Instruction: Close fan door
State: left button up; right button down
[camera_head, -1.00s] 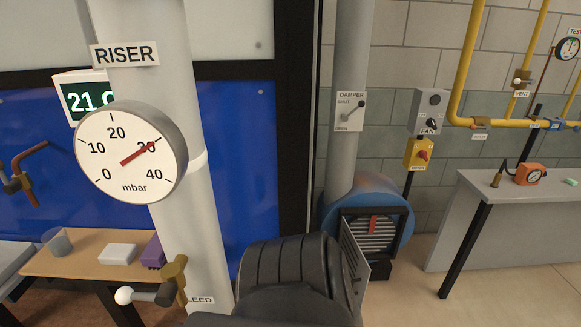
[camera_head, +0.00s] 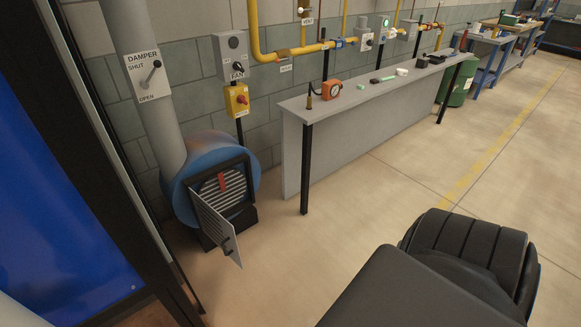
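The fan (camera_head: 212,182) is a round blue housing on the floor at the left, below a grey duct. Its square dark opening shows grey slats with a red mark (camera_head: 223,181). Neither of my grippers is in view. A dark link of my arm fills the lower right, well apart from the door.
A grey bench (camera_head: 355,131) stands right of the fan, with an orange gauge box (camera_head: 331,91) on it. A blue panel (camera_head: 52,190) in a black frame is at the left. The floor before the fan and bench is clear.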

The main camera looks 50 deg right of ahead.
aim_at(219, 230)
jog(key=z, duration=0.75)
jog(key=i, duration=0.5)
jog(key=k, duration=0.5)
jog(key=z, duration=0.55)
jog(key=k, duration=0.65)
jog(key=z, duration=1.05)
jog(key=i, duration=1.3)
jog(key=u, duration=0.85)
